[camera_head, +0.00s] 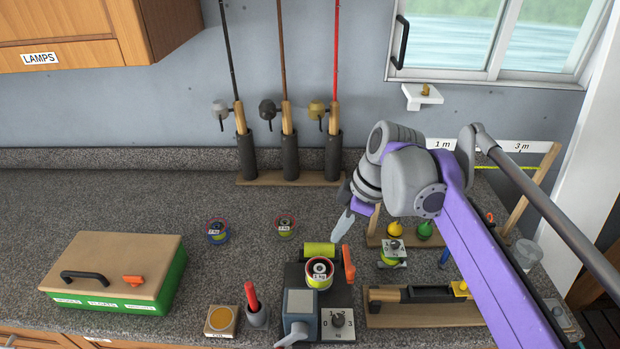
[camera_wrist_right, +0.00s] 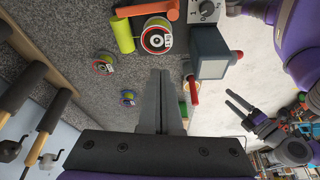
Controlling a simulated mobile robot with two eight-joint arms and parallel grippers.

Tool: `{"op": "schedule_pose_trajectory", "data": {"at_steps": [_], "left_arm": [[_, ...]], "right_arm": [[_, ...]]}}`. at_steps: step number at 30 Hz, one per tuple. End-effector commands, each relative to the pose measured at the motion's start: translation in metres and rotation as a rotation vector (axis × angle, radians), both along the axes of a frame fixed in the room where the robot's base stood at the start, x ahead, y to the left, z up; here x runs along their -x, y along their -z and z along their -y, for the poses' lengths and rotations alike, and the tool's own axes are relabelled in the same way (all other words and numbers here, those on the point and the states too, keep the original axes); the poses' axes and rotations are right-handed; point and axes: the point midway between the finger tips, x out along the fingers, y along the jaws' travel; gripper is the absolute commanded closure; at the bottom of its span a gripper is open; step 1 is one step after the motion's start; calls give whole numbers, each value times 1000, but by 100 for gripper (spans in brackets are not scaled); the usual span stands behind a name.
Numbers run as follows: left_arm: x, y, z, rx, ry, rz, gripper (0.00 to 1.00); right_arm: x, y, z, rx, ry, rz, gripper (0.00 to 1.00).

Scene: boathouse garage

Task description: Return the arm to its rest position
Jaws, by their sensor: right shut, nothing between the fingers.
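My right arm comes in from the right in the head view, its purple link reaching over the counter. My right gripper (camera_head: 339,232) hangs pointing down above the counter, left of the arm's grey wrist. In the right wrist view the two fingers of my right gripper (camera_wrist_right: 160,82) are together, with nothing between them. The fingertips are near the line-winding device and its spool (camera_head: 319,272), and appear apart from them. My left gripper (camera_wrist_right: 234,100) shows only in the right wrist view, at the right, low beside my body; its two fingers look apart and empty.
A winder with a grey box (camera_head: 300,307) and dial stands below my right gripper. Rods in a rack (camera_head: 290,178) stand behind. A green box (camera_head: 115,270) is at left. A wooden stand (camera_head: 425,315) and colored floats (camera_head: 424,230) lie near the arm.

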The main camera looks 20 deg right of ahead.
Motion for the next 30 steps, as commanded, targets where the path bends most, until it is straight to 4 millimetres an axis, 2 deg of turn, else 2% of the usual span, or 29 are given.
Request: {"op": "schedule_pose_trajectory", "data": {"at_steps": [5,8,15,18,21,25,30], "left_arm": [[0,0,0,0,0,0,15],[0,0,0,0,0,0,15],[0,0,0,0,0,0,15],[0,0,0,0,0,0,15],[0,0,0,0,0,0,15],[0,0,0,0,0,0,15],[0,0,0,0,0,0,15]], "right_arm": [[7,6,-2,9,43,-3,100],[24,24,-5,28,170,-4,100],[92,101,-9,33,683,51,100],[116,131,-9,-2,866,90,100],[133,153,-8,-44,998,120,100],[145,168,-7,-80,1090,141,100],[146,170,-7,-86,1105,145,100]]}}
